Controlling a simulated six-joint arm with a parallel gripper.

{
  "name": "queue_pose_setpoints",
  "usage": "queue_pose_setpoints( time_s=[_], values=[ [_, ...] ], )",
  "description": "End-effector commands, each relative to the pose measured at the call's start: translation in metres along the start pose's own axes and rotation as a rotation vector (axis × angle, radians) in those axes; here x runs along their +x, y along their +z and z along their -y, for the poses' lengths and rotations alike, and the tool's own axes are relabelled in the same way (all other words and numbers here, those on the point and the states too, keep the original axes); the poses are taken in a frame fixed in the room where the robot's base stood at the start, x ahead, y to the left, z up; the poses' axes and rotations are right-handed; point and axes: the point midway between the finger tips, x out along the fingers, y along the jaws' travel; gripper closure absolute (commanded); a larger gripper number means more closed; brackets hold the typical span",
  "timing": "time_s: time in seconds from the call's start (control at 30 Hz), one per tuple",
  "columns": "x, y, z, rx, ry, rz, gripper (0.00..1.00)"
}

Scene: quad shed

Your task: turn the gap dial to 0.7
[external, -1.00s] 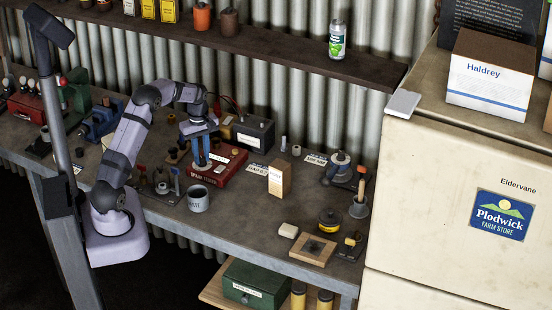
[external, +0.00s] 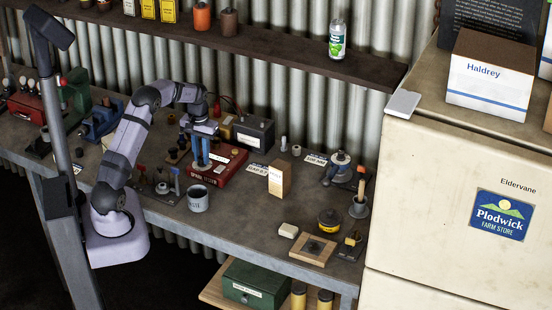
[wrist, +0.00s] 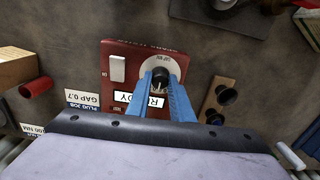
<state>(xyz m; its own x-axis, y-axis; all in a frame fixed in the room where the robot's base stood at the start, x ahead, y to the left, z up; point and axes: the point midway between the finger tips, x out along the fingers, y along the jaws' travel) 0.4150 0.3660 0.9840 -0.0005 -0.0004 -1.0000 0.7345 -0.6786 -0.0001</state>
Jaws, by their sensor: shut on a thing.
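The gap dial (wrist: 160,76) is a black knob with a pale pointer mark, on a round white scale plate (wrist: 177,56) on top of a red tester box (wrist: 118,48). The box also shows on the bench in the external view (external: 233,166). My gripper (wrist: 161,80) points down with its blue fingers on both sides of the knob, shut on it. The fingers also show over the box in the external view (external: 201,163). The scale figures are too small to read. A white "READY" display (wrist: 125,97) is partly covered by a finger.
A card (wrist: 83,99) beside the box reads "GAP 0.7". A white rocker switch (wrist: 117,68) is on the box. A wooden block with dark round pieces (wrist: 212,100) lies beside it. A dark battery (external: 254,135) stands behind, and a mug (external: 198,199) in front.

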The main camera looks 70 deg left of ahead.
Motion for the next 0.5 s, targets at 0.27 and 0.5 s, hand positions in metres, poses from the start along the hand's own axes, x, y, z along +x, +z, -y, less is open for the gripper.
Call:
queue_pose_setpoints(
  time_s=[0.27,0.5],
  values=[
    [-0.0012,-0.0007,-0.0003,0.203,0.0,-0.003,1.0],
    [-0.0014,-0.0008,-0.0003,0.302,0.0,-0.003,1.0]
  ],
)
